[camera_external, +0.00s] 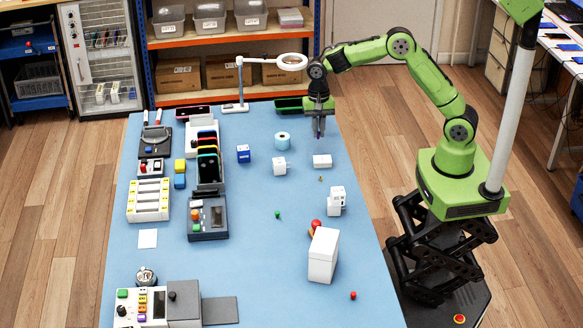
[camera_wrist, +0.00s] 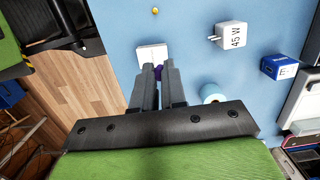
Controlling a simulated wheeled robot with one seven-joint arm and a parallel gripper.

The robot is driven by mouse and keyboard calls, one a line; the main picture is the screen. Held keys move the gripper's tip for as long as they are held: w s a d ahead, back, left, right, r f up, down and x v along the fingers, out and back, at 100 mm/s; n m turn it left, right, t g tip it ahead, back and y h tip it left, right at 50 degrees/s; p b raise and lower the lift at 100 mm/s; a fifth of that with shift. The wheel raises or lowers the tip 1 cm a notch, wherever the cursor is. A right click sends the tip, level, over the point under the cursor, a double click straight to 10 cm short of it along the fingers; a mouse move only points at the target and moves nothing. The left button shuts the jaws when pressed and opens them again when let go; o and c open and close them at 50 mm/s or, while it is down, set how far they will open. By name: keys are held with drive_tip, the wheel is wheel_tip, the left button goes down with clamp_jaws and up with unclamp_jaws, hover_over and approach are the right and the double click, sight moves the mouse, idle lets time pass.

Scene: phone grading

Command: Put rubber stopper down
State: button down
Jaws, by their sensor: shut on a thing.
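My gripper (camera_external: 318,131) is shut on a small purple piece, the rubber stopper (camera_external: 318,134). In the wrist view the stopper (camera_wrist: 158,72) shows between the tips of my gripper (camera_wrist: 158,76), and the fingers hide most of it. The gripper points down and holds the stopper above the far right part of the blue table (camera_external: 250,290). A low white block (camera_external: 322,161) lies on the table just nearer than the gripper. It also shows just beyond the fingertips in the wrist view (camera_wrist: 152,52).
A white charger cube (camera_external: 280,166) and a pale blue roll (camera_external: 283,140) stand left of the gripper. A lamp with a ring head (camera_external: 292,62) is close behind left. A dark green tray (camera_external: 289,105) lies at the back edge. The table's front middle is clear.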

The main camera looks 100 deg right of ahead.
sight(323, 159)
drive_tip(key=f, duration=0.3)
drive_tip(key=s+d+f+b, duration=0.1)
drive_tip(key=f, duration=0.2)
drive_tip(key=s+d+f+b, duration=0.1)
drive_tip(key=f, duration=0.2)
drive_tip(key=shift+f, duration=0.25)
drive_tip(key=shift+f, duration=0.2)
drive_tip(key=c, duration=1.2)
unclamp_jaws()
